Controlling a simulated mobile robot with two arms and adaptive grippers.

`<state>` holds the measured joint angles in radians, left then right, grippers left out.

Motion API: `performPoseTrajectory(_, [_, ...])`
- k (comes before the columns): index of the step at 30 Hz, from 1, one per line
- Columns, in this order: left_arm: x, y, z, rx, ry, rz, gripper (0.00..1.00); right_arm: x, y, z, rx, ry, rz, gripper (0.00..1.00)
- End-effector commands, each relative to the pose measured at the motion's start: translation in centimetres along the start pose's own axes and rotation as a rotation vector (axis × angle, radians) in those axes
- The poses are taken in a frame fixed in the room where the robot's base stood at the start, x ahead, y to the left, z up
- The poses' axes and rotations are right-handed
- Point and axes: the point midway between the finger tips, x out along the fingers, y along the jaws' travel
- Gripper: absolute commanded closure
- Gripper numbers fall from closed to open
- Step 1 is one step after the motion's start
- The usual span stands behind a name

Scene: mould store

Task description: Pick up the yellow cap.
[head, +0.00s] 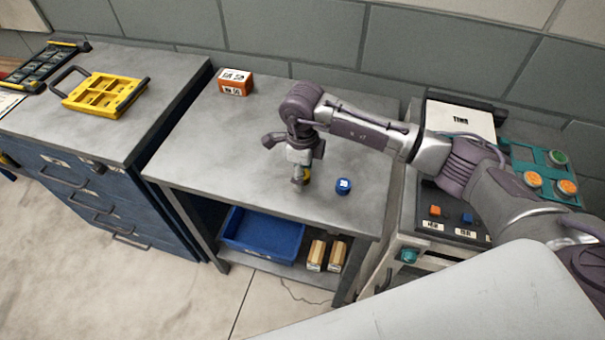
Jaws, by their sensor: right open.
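My right gripper (300,181) reaches down over the middle metal table (225,145), its arm coming in from the right. Its jaws are open. A small yellow patch, seemingly the yellow cap (307,175), shows right at the fingertips, mostly hidden by the gripper. I cannot tell whether the fingers touch it. A blue cap (343,187) stands on the same table just right of the gripper. My left gripper is not in view.
An orange-and-white box (235,82) stands at the table's back left. A blue bin (262,235) and two tan boxes (316,255) sit on the shelf below. A yellow mould frame (103,95) lies on the left cabinet. The table's left part is clear.

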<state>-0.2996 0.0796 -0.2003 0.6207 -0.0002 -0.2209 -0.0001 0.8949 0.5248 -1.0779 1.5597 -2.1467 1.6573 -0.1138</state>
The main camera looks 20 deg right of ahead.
Motion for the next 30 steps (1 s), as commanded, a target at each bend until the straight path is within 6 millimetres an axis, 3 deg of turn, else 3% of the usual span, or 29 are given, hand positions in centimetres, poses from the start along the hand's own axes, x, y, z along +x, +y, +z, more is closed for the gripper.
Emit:
performPoseTrajectory(3, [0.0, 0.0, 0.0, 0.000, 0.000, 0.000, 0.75, 0.0, 0.0, 0.0, 0.000, 0.000, 0.000, 0.38])
performPoseTrajectory(11, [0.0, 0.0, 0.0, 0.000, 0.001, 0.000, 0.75, 0.0, 0.0, 0.0, 0.000, 0.000, 0.000, 0.81])
performPoseTrajectory(23, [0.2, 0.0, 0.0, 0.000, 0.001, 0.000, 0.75, -0.3, -0.1, 0.0, 0.000, 0.000, -0.001, 0.82])
performPoseTrajectory(30, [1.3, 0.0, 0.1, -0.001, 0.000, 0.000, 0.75, -3.0, -0.1, 0.1, 0.000, -0.004, -0.004, 0.82])
